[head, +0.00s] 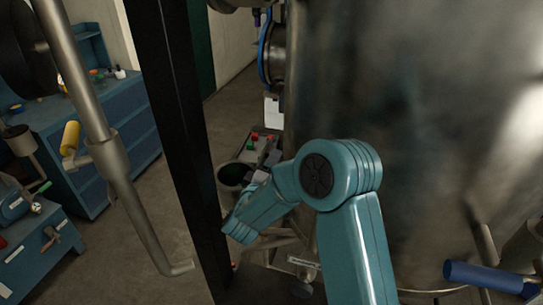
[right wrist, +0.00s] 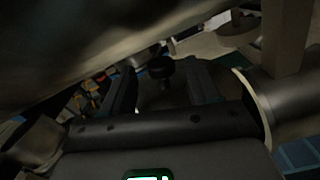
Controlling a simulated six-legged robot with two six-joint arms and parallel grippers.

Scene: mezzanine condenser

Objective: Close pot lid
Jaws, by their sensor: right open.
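My right arm reaches in from the lower right in the head view, and its wrist end (head: 262,178) is beside a dark round opening (head: 234,174), which may be the pot. In the right wrist view my right gripper (right wrist: 162,92) has its two fingers apart. A dark round knob (right wrist: 160,66) shows beyond and between the fingertips, apart from them as far as I can tell; it may belong to the lid. The picture is dim, and I cannot make out the lid's edge or how far it is open. My left gripper is not in view.
A large steel tank (head: 420,120) fills the right side. A dark post (head: 175,130) and a bent steel pipe (head: 110,150) stand at left. Blue cabinets (head: 95,135) are behind. A blue-handled lever (head: 488,276) is at lower right. Floor (head: 160,225) is clear between.

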